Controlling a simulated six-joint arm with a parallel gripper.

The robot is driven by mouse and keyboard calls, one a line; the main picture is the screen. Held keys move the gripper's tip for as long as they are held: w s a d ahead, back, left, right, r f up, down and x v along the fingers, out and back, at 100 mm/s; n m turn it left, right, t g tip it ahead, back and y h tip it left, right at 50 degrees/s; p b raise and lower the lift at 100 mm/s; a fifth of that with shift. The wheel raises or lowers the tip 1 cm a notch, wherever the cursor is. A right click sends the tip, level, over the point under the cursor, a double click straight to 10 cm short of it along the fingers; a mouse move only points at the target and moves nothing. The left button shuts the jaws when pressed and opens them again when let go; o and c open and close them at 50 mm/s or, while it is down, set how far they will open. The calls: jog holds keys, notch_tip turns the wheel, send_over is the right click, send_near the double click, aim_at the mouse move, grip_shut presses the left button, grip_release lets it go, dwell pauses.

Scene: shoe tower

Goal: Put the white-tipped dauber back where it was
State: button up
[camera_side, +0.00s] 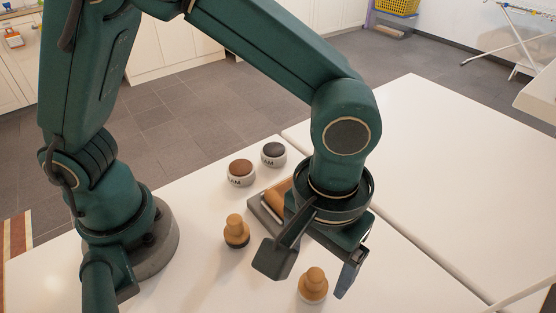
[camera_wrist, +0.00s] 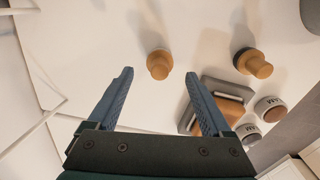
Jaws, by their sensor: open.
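The white-tipped dauber (camera_side: 313,285) stands upright on the white table near the front, its wooden knob up and a pale rim at its base. In the wrist view the same dauber (camera_wrist: 159,64) lies in line with the gap between my fingers, just beyond the tips. My gripper (camera_side: 306,282) is open and empty, with its fingers pointing down on either side of the dauber as seen from the side. I cannot tell how far it is from the dauber. A dark-tipped dauber (camera_side: 236,232) stands upright to the left; it also shows in the wrist view (camera_wrist: 252,62).
A grey tray (camera_side: 256,208) with a wooden-topped item (camera_side: 275,197) sits behind my gripper, partly hidden by it. A brown-topped jar (camera_side: 241,172) and a black-topped jar (camera_side: 274,154) stand farther back. The table to the right is clear.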

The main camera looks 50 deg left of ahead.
aim_at(314, 274)
notch_tip(314, 274, up, 6)
jog(key=shift+r, duration=0.2)
jog(key=s+a+r+m+t, duration=0.1)
jog(key=a+t, duration=0.1)
jog(key=a, duration=0.7)
jog(key=s+a+r+t, duration=0.1)
jog(key=a+r+t, duration=0.1)
jog(key=a, duration=0.8)
jog(key=shift+s+a+m+t, duration=0.3)
jog(key=shift+s+m+t, duration=0.1)
jog(key=shift+t, duration=0.3)
jog(key=shift+r, duration=0.1)
